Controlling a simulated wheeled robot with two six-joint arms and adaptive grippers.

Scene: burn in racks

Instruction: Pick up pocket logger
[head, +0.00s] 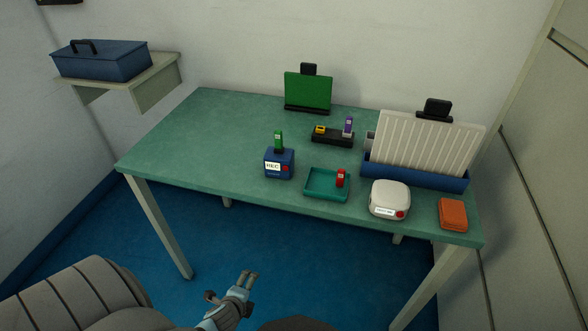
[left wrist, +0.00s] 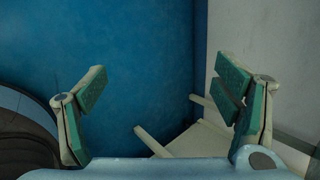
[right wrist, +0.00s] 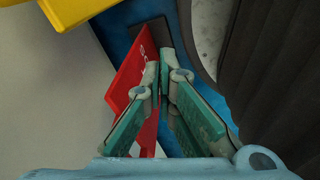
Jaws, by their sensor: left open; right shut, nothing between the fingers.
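No object is plainly marked as the pocket logger. Small upright stick-shaped devices show in the head view: a green one (head: 278,139) on a blue box (head: 279,164) with a white label, a red one (head: 340,178) in a teal tray (head: 322,195), and a purple one (head: 348,125) in a black holder (head: 330,138). My left gripper (left wrist: 162,68) is open and empty; the head view shows it low, in front of the table and well short of these devices. My right gripper (right wrist: 163,62) is shut and empty, outside the head view.
The green table (head: 200,145) is clear on its left. A blue rack with pale panels (head: 420,145), a white case (head: 389,198) and an orange case (head: 453,214) are at right. A red panel (right wrist: 130,95) and a yellow object (right wrist: 72,12) are close to my right gripper.

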